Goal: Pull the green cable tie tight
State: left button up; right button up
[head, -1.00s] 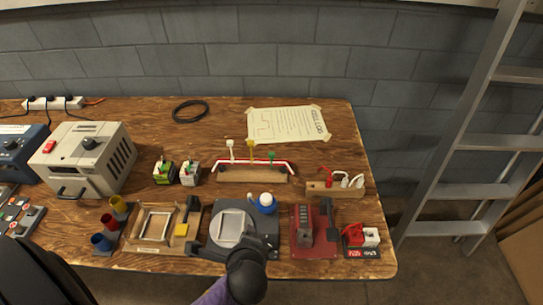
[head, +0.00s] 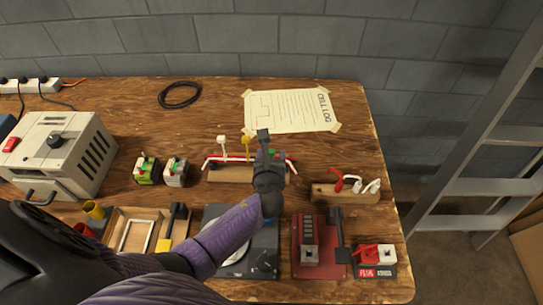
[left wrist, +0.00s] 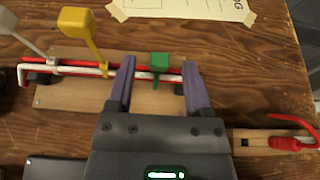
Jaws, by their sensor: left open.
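The green cable tie (left wrist: 160,62) stands up from the cable bundle on a wooden block (left wrist: 100,92), its square head uppermost. The red and white cables (left wrist: 110,71) run along the block. My left gripper (left wrist: 159,68) is open, with one finger on each side of the green tie and neither visibly touching it. In the head view my left gripper (head: 263,138) is over the right part of the block and largely hides the green tie. A yellow tie (left wrist: 76,20) and a white tie (left wrist: 24,36) stand to the left. My right gripper is not in view.
A smaller wooden block (head: 330,196) with red and white cables stands to the right. A red device (head: 308,270) and a dark plate (head: 265,282) lie nearer the front. A taped paper (head: 290,110) and a black cable coil (head: 180,95) lie behind.

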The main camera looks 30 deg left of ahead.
pick_arm(q)
jog(key=shift+w+a+f, duration=0.2)
jog(key=shift+w+a, duration=0.05)
jog(key=shift+w, duration=0.25)
grip_shut()
dwell(1.1)
